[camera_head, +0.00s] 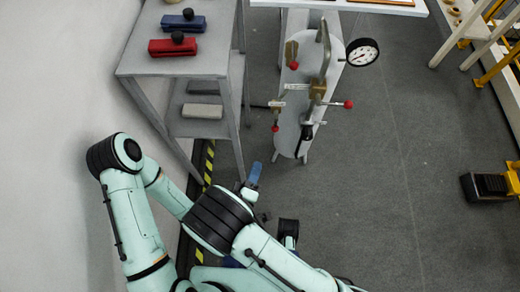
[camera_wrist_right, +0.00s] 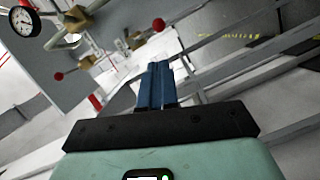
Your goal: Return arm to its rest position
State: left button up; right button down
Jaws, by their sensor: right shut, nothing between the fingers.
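My right gripper (camera_head: 254,174) shows its blue fingers in the head view, between the grey shelf unit and the bench with the gauge, above the floor. In the right wrist view the blue fingers (camera_wrist_right: 157,84) lie side by side, shut with nothing between them. They point toward the bench fittings with red knobs, apart from them as far as I can tell. My pale green arm links with black joints fill the lower left of the head view and overlap. I cannot make out my left gripper there.
A grey shelf unit (camera_head: 240,95) stands at upper left, holding a red block (camera_head: 172,48) and a blue block (camera_head: 184,22). A narrow grey bench (camera_head: 288,135) carries pipes, red knobs and a round gauge (camera_head: 362,52). A white wall (camera_head: 50,130) is left; floor at right is mostly clear.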

jog(key=shift+s, duration=0.1)
jog(key=s+d+f+m+g+y+p, duration=0.25)
jog(key=d+f+m+g+p, duration=0.35)
jog(key=d+f+g+p, duration=0.4)
pick_arm(q)
jog(key=s+d+r+g+p, duration=0.1)
jog(key=r+p, duration=0.5)
jog(key=r, duration=0.9)
jog(key=shift+s+d+r+g+h, duration=0.3)
jog(key=shift+s+g, duration=0.2)
jog(key=shift+s, duration=0.6)
pick_arm(e)
jog(key=s+d+r+m+g+y, duration=0.2)
jog(key=s+m+g, duration=0.1)
jog(key=s, duration=0.4)
jog(key=s+d+r+m+g+y, duration=0.3)
jog(key=s+m+g, duration=0.1)
jog(key=s+m, duration=0.2)
jog(key=shift+s+r+y, duration=0.35)
jog(key=shift+s, duration=0.3)
